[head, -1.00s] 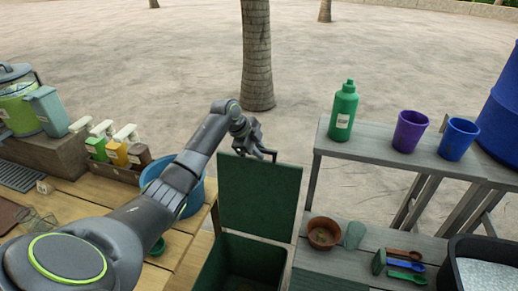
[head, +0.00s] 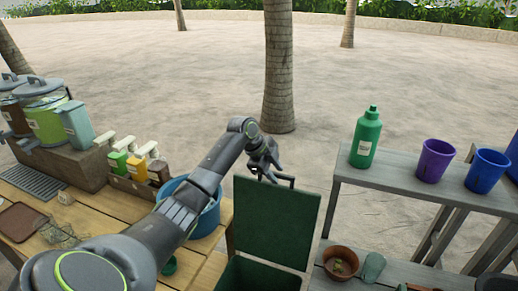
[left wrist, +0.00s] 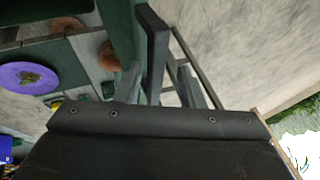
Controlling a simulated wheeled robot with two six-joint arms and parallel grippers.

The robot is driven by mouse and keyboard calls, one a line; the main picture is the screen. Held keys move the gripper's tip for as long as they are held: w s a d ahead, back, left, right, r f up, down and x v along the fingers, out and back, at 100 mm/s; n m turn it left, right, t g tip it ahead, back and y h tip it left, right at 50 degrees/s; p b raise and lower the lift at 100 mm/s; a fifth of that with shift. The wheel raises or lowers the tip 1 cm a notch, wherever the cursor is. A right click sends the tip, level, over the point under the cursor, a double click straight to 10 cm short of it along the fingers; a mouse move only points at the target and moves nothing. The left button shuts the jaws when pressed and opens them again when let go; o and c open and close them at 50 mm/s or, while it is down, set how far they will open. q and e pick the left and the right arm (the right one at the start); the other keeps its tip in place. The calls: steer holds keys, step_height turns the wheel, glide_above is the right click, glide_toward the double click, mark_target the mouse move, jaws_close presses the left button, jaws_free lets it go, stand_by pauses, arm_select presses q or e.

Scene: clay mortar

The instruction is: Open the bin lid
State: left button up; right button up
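The dark green bin (head: 250,274) stands between the wooden table and the grey bench. Its flat green lid (head: 275,222) stands upright at the bin's far edge, so the bin is open at the top. My left gripper (head: 275,178) is just above the lid's top edge, with a gap between its fingers and nothing seen in it. I cannot tell whether it touches the lid. The left wrist view shows a dark finger (left wrist: 156,50) beside green surfaces. My right gripper is not in view.
A blue tub (head: 205,215) is left of the bin, partly behind my left arm. On the right, the bench holds a brown bowl (head: 341,263); the raised shelf holds a green bottle (head: 366,138), a purple cup (head: 435,160) and a blue cup (head: 487,170).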

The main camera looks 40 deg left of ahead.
arm_select(q)
steer(key=b+v, duration=0.3)
steer(key=v, duration=1.3)
steer(key=shift+d, duration=0.15)
